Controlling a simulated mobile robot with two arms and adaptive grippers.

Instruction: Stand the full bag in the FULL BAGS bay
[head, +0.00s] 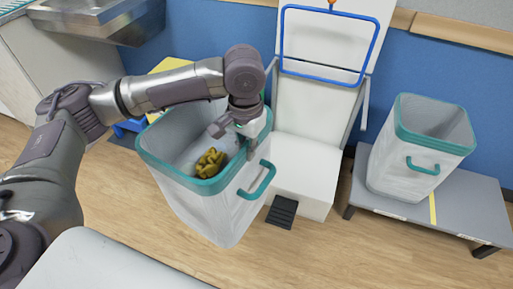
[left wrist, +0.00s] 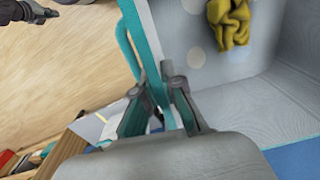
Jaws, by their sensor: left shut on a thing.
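A white bag (head: 222,212) with a teal rim and teal side handle (head: 257,180) is in the middle of the head view, open side up and somewhat tilted. A crumpled yellow-brown cloth (head: 210,163) lies inside it; the cloth also shows in the left wrist view (left wrist: 230,22). My left gripper (head: 240,138) is shut on the bag's teal rim (left wrist: 152,52), next to the handle. Whether the bag's base touches the floor is hard to tell. A dark gripper shape, apparently my right gripper (left wrist: 35,12), is at the wrist view's upper left. No FULL BAGS label is readable.
A second white, teal-rimmed bag (head: 415,148) stands on a low grey platform (head: 462,205) with a yellow stripe, at right. Behind the held bag is a white stand (head: 315,105) with a blue hoop (head: 281,40) and black pedal (head: 281,212). Wooden floor (head: 310,265) is clear in front.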

